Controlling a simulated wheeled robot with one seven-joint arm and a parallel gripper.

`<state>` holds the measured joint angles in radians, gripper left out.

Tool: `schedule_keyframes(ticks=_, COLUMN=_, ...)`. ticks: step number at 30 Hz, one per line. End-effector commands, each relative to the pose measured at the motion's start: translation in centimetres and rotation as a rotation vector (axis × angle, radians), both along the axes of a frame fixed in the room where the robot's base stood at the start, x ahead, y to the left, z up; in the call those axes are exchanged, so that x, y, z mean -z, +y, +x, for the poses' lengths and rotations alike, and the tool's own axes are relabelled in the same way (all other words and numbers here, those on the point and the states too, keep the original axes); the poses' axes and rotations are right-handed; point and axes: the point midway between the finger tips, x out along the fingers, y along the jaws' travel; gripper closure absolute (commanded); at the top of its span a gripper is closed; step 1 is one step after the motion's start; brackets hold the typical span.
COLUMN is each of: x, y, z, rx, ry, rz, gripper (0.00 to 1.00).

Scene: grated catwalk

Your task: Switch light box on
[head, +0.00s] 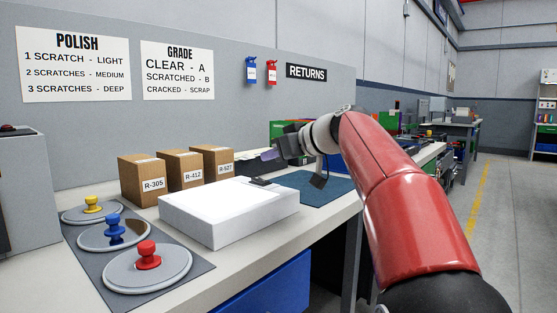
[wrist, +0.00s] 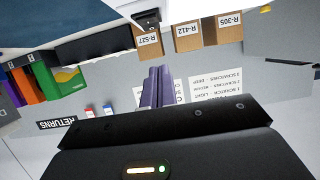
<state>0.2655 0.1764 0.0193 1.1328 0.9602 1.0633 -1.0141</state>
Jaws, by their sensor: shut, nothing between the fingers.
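The light box (head: 225,212) is a low white box on the bench in the head view. A small black switch (head: 260,182) sits at its far right corner. A small black part, seemingly this switch, shows near the top of the wrist view (wrist: 147,18). I cannot tell whether the white top is lit. My gripper (head: 267,155) is above and behind the box's far right corner, apart from the switch. Its purple fingers (wrist: 160,72) are shut together and empty in the wrist view.
Three cardboard boxes (head: 181,172) stand behind the light box. Discs with yellow, blue and red knobs (head: 148,257) lie on a dark mat at front left. A blue mat (head: 318,190) lies right of the box. Colourful binders or bins (wrist: 60,80) stand near my gripper.

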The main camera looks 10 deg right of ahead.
Motion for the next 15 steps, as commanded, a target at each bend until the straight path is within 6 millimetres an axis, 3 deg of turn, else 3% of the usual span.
schedule_keyframes(ticks=1, x=-0.9, y=-0.2, z=-0.7, rx=0.002, ry=-0.002, rz=-0.001, gripper=1.00)
schedule_keyframes(ticks=9, x=-1.1, y=-4.0, z=-5.6, rx=0.005, ry=0.000, rz=-0.001, gripper=1.00)
schedule_keyframes(ticks=15, x=-1.5, y=-5.4, z=-7.6, rx=0.002, ry=0.000, rz=0.000, gripper=1.00)
